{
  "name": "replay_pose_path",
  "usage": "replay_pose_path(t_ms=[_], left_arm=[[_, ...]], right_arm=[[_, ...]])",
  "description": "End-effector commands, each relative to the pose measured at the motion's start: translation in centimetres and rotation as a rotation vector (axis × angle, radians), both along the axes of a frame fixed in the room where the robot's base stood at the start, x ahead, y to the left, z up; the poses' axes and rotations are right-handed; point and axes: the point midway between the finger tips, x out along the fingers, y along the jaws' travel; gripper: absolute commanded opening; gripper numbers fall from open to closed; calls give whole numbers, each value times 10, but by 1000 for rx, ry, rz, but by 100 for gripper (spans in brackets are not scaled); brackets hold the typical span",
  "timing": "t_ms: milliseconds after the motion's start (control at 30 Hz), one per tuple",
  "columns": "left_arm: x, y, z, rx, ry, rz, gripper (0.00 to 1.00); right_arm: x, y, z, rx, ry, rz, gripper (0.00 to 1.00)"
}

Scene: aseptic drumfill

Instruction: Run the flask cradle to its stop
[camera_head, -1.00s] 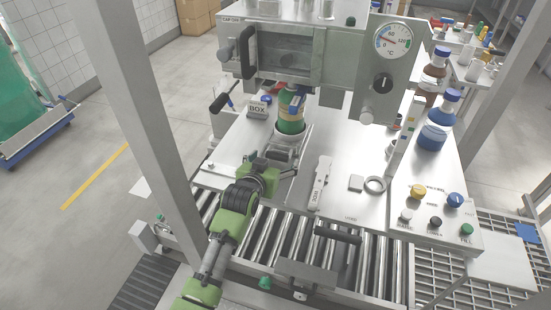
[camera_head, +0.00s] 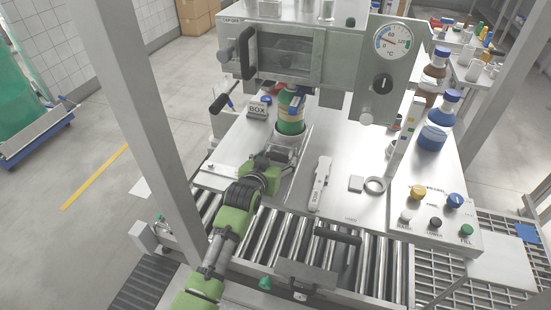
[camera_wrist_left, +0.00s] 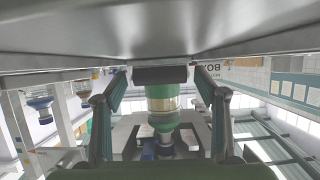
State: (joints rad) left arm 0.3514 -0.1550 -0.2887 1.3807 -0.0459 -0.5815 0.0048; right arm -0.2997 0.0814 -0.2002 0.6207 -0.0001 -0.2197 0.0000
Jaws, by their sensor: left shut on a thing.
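The green flask (camera_head: 291,112) with a pale label stands upright in the flask cradle (camera_head: 289,138), just below the front of the steel cabinet. My left gripper (camera_head: 284,155) is at the near side of the cradle, low over the bench top. In the left wrist view the picture is upside down. There the flask (camera_wrist_left: 163,104) shows between the two fingers, beyond a dark block (camera_wrist_left: 160,75) that the gripper (camera_wrist_left: 158,88) is shut on. The block appears to be the cradle's grip. The exact finger contact is partly hidden. My right gripper is not in view.
The steel cabinet (camera_head: 285,55) with a dial hangs over the back of the bench. A white tool (camera_head: 320,184) and a metal ring (camera_head: 375,185) lie to the right. A roller conveyor (camera_head: 265,235) runs along the front. Blue-capped bottles (camera_head: 434,130) stand at the right.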

Motion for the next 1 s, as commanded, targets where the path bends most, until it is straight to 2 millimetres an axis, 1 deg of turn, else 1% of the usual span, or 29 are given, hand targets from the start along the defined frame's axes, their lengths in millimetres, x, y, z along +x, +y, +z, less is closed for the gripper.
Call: replay_pose_path(t_ms=[167, 267, 500, 700, 900, 1000], left_arm=[[-15, 4, 1, 1, 6, -1, 27], [-29, 9, 2, 3, 6, -1, 27], [-70, 23, 3, 4, 9, -1, 27], [-107, 34, 3, 4, 9, -1, 27], [-139, 44, 1, 3, 8, -1, 27], [-151, 48, 0, 3, 8, -1, 27]], right_arm=[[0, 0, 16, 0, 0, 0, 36], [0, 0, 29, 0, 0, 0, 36], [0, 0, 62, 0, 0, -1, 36], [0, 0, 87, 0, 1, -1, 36], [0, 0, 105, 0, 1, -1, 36], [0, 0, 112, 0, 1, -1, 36]])
